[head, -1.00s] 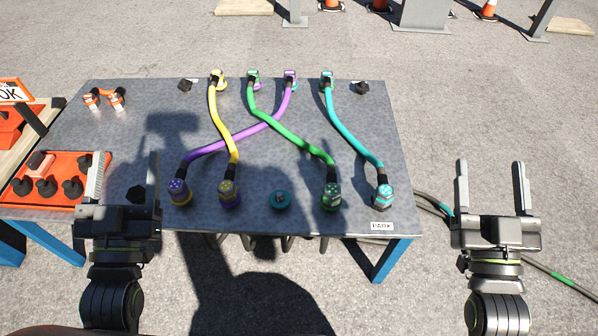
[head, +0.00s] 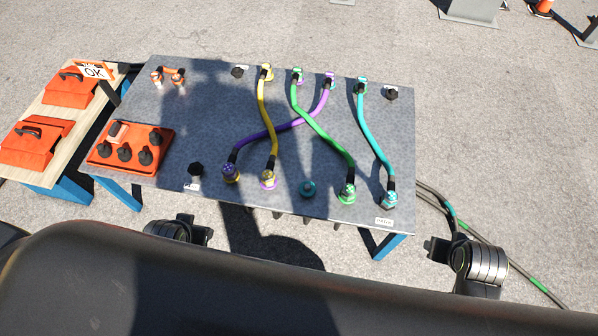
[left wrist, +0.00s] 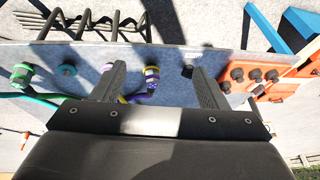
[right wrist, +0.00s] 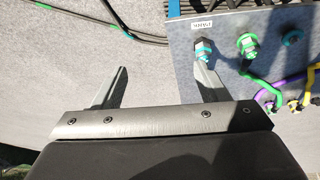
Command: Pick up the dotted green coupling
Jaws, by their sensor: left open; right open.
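The green cable (head: 319,127) runs across the grey panel. Its near coupling (head: 347,192) stands at the front edge, and its far coupling (head: 297,75) is at the back edge. The near green coupling also shows in the right wrist view (right wrist: 247,42) and at the left of the left wrist view (left wrist: 22,72). My left gripper (left wrist: 157,70) is open and empty, short of the panel's front edge. My right gripper (right wrist: 157,68) is open and empty, beside the panel's front right corner. In the head view my body hides most of both grippers.
A teal coupling (head: 389,199) stands right of the green one, near a white label (head: 384,221). An empty teal socket (head: 307,188) lies to its left. Yellow (head: 262,110) and purple (head: 305,119) cables cross nearby. A red tray (head: 101,163) sits at left.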

